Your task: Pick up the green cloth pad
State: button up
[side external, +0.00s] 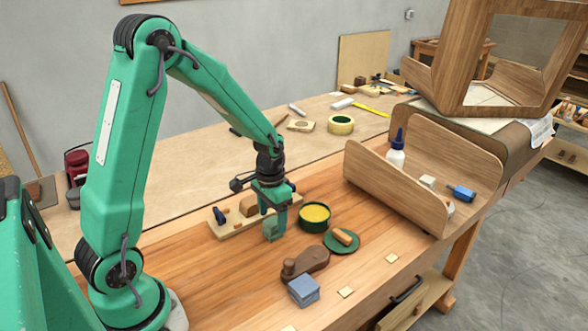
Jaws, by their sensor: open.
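My gripper (273,228) points down over the workbench, its green fingers low beside an open tin. It is open; the narrow gap between the fingers is hard to see from this side. I cannot clearly make out a green cloth pad. A flat round dark green piece (338,250) lies on the bench to the right of my gripper, with a small tan piece (344,236) on top. I cannot tell if the round piece is cloth or the tin's lid. Anything directly behind my fingers is hidden.
The green tin (314,222) holds something yellow. A brown sanding block (305,262) and a blue-grey block (303,290) lie in front. A bent wooden piece (400,190) stands right. Bare bench lies front left.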

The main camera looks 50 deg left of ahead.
aim_at(273, 222)
jog(key=shift+f, duration=1.9)
jog(key=c, duration=1)
jog(key=shift+r, duration=0.15)
jog(key=shift+c, duration=0.2)
jog(key=shift+r, duration=0.85)
notch_tip(273, 222, up, 2)
jog(key=shift+r, duration=0.2)
jog(key=s+d+r, duration=0.3)
jog(key=d+r, duration=0.3)
jog(key=d, duration=0.5)
jog(key=shift+s+r, duration=0.3)
jog(key=shift+r, duration=0.05)
